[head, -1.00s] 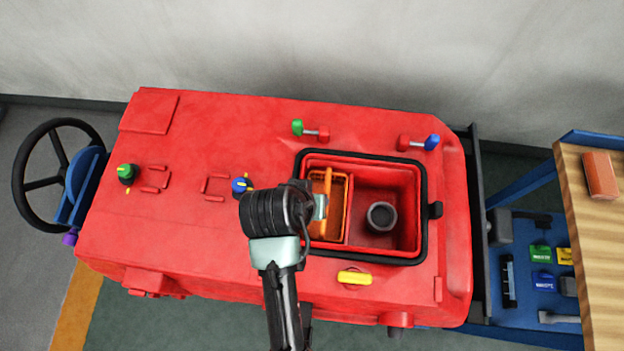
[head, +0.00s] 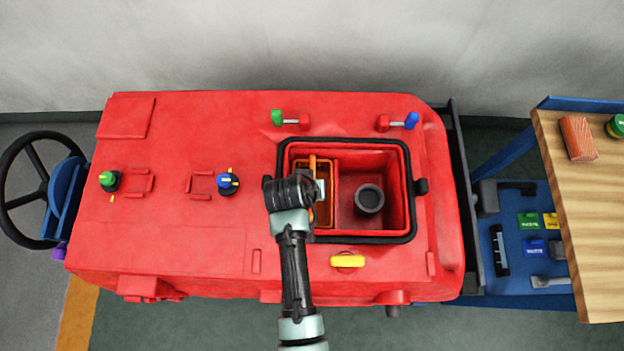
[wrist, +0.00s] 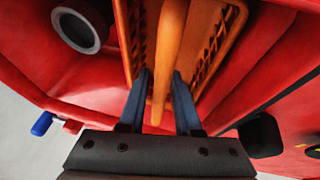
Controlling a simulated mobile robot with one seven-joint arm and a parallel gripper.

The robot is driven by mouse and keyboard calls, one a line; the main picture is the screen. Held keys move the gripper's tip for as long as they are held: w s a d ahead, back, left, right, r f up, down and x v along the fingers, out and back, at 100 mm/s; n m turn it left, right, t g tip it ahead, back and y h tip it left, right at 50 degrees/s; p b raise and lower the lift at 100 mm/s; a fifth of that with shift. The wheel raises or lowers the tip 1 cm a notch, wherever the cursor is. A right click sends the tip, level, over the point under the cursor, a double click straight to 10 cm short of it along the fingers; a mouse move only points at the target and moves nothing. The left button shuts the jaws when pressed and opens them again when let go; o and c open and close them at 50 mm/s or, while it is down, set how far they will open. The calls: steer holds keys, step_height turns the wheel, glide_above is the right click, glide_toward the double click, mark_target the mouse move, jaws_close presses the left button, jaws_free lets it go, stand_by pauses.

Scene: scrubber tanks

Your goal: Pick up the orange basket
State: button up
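The orange basket (head: 325,220) sits in the left part of the open red tank (head: 392,238). Its upright handle (wrist: 168,50) and slatted walls show large in the wrist view. My gripper (head: 319,190) is over the basket and hides part of it in the head view. In the wrist view, my gripper's (wrist: 161,75) two dark fingers stand apart, one on each side of the handle. Narrow gaps show beside the handle, so the gripper looks open and not clamped on it.
A dark round pipe (head: 369,199) stands right of the basket inside the tank. A black rim surrounds the opening. A yellow knob (head: 347,261) is in front, and green (head: 278,117) and blue (head: 411,120) handles are behind. A wooden table (head: 575,210) stands at the right.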

steer(key=shift+w+d+f, duration=0.1)
steer(key=shift+w+f, duration=0.05)
steer(key=shift+f, duration=0.25)
steer(key=shift+f, duration=0.25)
stand_by(0.4)
jaws_close()
stand_by(1.3)
